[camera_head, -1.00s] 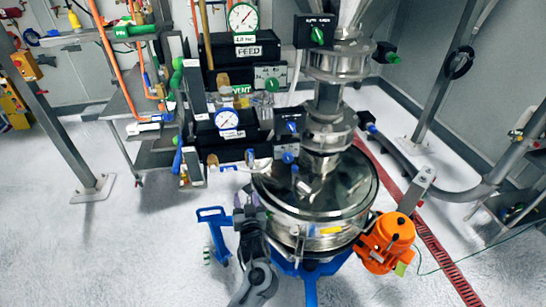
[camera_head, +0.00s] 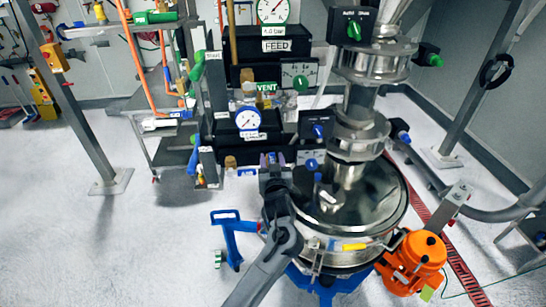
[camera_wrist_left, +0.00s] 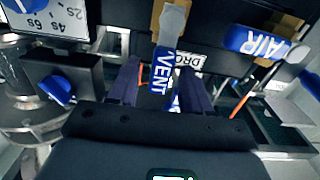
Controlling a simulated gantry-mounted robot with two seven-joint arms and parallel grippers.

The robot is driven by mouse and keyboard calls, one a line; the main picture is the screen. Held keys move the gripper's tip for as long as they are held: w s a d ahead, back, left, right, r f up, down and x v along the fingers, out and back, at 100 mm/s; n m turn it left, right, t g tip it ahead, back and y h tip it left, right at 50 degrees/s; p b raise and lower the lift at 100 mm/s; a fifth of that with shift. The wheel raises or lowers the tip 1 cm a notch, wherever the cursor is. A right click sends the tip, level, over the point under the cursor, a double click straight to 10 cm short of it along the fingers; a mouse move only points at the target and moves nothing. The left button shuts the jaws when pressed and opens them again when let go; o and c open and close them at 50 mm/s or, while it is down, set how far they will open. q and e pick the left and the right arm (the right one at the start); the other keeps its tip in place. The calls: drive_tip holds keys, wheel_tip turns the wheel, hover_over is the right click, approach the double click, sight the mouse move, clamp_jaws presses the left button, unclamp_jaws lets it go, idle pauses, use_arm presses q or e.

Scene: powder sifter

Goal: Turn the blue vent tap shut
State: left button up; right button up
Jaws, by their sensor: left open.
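My left gripper (camera_wrist_left: 161,78) is open, with one dark finger on each side of that handle. I cannot tell whether either finger touches it. In the head view my left gripper (camera_head: 272,161) is at the lower front of the black panels, and I cannot make out the vent handle behind it. My right gripper is not in view.
A blue AIR handle (camera_wrist_left: 258,44) is close to the right finger in the wrist view. A panel with a blue knob (camera_wrist_left: 57,87) is on the left. In the head view, the steel sifter (camera_head: 375,205) with its orange motor (camera_head: 417,258) stands right of my arm.

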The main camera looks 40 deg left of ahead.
use_arm(q)
drive_tip(key=shift+w+a, duration=0.45)
clamp_jaws()
